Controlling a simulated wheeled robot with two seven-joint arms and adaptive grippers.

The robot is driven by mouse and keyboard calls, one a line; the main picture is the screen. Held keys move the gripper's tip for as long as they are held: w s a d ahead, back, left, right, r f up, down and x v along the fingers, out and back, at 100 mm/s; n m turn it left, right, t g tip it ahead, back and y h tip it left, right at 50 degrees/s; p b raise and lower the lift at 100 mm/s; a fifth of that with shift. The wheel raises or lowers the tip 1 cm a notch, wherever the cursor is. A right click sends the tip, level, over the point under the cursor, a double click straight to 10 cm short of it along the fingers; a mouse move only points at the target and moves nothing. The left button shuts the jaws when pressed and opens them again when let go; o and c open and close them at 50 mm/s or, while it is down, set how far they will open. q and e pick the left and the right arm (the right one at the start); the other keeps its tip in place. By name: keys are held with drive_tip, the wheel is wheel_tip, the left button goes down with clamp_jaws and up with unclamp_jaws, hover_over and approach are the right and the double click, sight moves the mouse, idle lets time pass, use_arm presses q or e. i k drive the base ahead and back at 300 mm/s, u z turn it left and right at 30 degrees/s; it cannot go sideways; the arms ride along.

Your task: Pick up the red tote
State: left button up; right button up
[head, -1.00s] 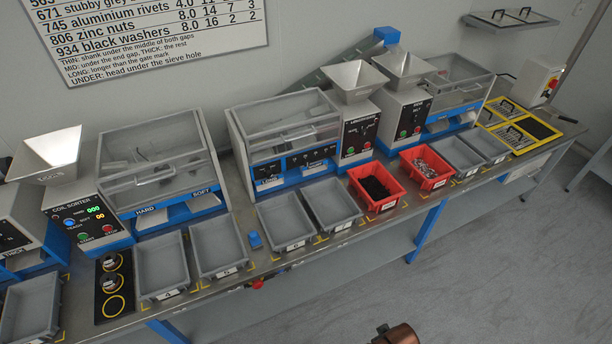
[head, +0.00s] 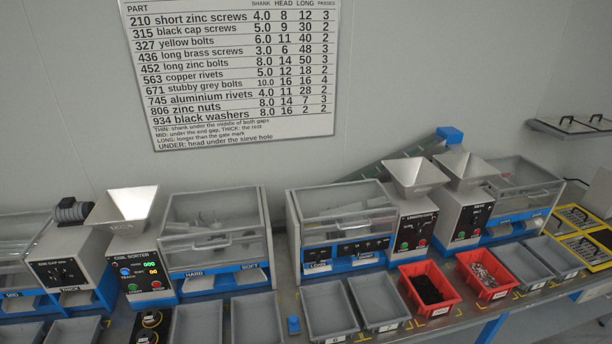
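Two red totes stand on the bench in the head view. The left red tote (head: 449,291) holds small black parts. The right red tote (head: 507,286) holds small silvery parts. Both sit upright in the row of totes along the front of the bench, below the grey machines with hoppers. Neither of my grippers is in view.
Several grey totes stand in the same row, such as one left of the red pair (head: 379,302) and one to their right (head: 553,257). A small blue block (head: 293,325) lies on the bench. A parts chart (head: 236,75) hangs on the wall.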

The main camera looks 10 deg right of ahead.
sight(426, 286)
drive_tip(key=z, duration=1.3)
